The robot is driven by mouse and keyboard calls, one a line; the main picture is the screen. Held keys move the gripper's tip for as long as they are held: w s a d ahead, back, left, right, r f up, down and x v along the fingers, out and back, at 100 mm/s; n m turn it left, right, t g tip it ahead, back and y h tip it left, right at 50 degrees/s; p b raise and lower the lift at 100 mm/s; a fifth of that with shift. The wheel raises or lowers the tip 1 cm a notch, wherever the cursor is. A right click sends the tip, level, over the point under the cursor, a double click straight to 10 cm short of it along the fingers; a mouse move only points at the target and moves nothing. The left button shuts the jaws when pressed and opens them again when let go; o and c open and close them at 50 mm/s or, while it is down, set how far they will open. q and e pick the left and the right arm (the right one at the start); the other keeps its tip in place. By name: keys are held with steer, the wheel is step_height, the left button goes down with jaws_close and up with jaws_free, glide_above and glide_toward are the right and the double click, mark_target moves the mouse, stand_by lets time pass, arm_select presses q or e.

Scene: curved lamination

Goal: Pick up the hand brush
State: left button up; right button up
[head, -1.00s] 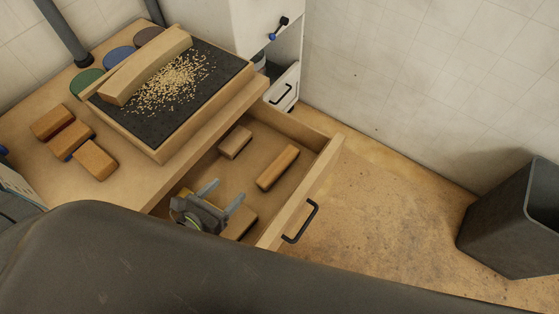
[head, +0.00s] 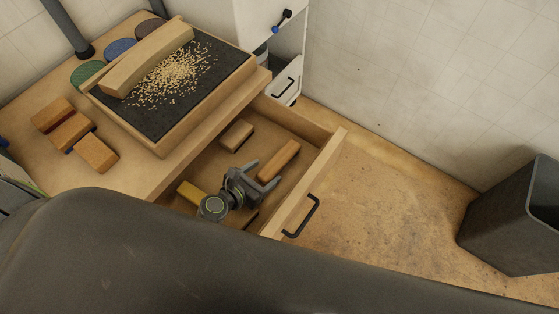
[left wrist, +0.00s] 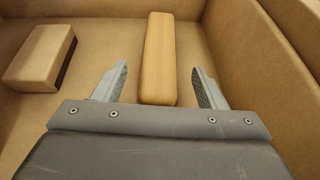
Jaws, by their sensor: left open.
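A long light-wood piece (head: 279,160), which looks like the hand brush, lies in the open drawer (head: 325,165). No bristles show on it. In the left wrist view the same wooden piece (left wrist: 158,50) points away from me, its near end between the finger tips. My left gripper (head: 267,171) is open and empty at its near end in the head view. I cannot tell whether the fingers touch it. My right gripper is not in view.
A shorter wooden block (head: 237,136) with a dark underside lies beside it in the drawer. A yellow piece (head: 191,192) lies near the drawer's left side. The bench holds a dark board (head: 205,85) with wood chips and several blocks. A grey bin (head: 510,225) stands right.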

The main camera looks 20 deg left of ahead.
mark_target(274, 165)
arm_select(q)
steer(key=x, duration=0.5)
steer(key=shift+w, duration=0.1)
steer(key=shift+r, duration=0.1)
steer(key=shift+c, duration=0.2)
steer(key=c, duration=1.1)
